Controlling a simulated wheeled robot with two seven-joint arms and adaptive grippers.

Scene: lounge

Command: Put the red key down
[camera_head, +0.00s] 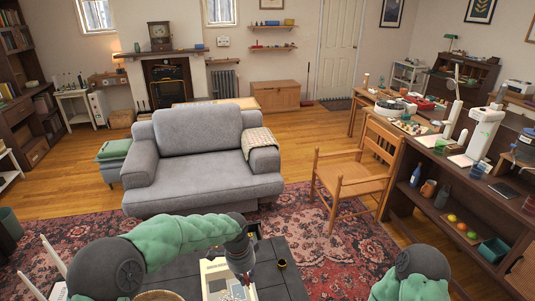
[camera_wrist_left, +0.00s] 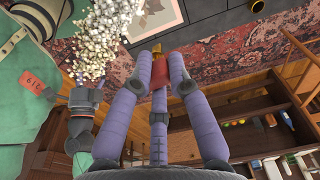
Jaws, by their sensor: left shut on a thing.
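The red key (camera_wrist_left: 159,72) is between the fingertips of my left gripper (camera_wrist_left: 160,75) in the left wrist view. Its red part sits between the pads and a brass-coloured part (camera_wrist_left: 156,51) sticks out beyond them. My left gripper is shut on it. In the head view my left gripper (camera_head: 240,268) points down over the dark table (camera_head: 283,288), above or close to a pale board or tray; the key cannot be made out there.
A pale tray or board (camera_head: 214,268) lies on the dark table, with a small brass cup (camera_head: 281,264) to its right. A wicker basket (camera_head: 158,296) is at the front edge.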

